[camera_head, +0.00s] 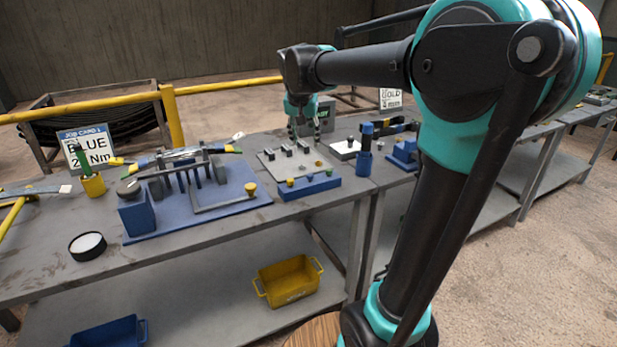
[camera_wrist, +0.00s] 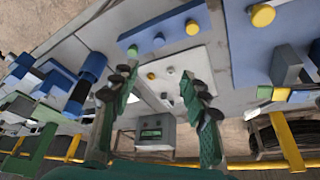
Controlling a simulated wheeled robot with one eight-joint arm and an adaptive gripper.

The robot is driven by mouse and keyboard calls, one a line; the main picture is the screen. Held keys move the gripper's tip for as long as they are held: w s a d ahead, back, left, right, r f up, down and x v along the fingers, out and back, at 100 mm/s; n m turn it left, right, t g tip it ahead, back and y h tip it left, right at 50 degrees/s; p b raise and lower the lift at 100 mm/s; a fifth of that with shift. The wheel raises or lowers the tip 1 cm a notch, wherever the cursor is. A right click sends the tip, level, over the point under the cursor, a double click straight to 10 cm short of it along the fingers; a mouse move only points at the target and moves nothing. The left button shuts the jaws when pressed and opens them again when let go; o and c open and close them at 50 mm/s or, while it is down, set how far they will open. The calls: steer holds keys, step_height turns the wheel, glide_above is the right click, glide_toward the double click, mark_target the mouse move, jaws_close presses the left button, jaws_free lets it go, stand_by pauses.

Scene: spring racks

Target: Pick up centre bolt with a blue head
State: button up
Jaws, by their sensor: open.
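A low blue rack (camera_head: 310,188) stands at the front edge of the bench and also shows in the wrist view (camera_wrist: 176,33). Three bolt heads stand on it in a row: a green one (camera_wrist: 132,51), a blue one (camera_wrist: 158,40) in the middle and a yellow one (camera_wrist: 192,27). Only the heads show; the shanks are hidden. My gripper (camera_head: 304,128) is beyond the rack, over the back of a pale plate (camera_head: 268,167). Its fingers (camera_wrist: 159,86) are apart with nothing between them, and the blue head is clear of both.
Several small dark blocks stand on the pale plate near my gripper. A blue-based fixture (camera_head: 235,190) with tools is to the left, and a blue cylinder (camera_head: 364,138) to the right. A yellow bin (camera_head: 288,280) sits on the lower shelf.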

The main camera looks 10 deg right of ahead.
mark_target(310, 175)
steer(key=x, duration=1.7)
steer(key=shift+s, duration=0.2)
steer(key=c, duration=1)
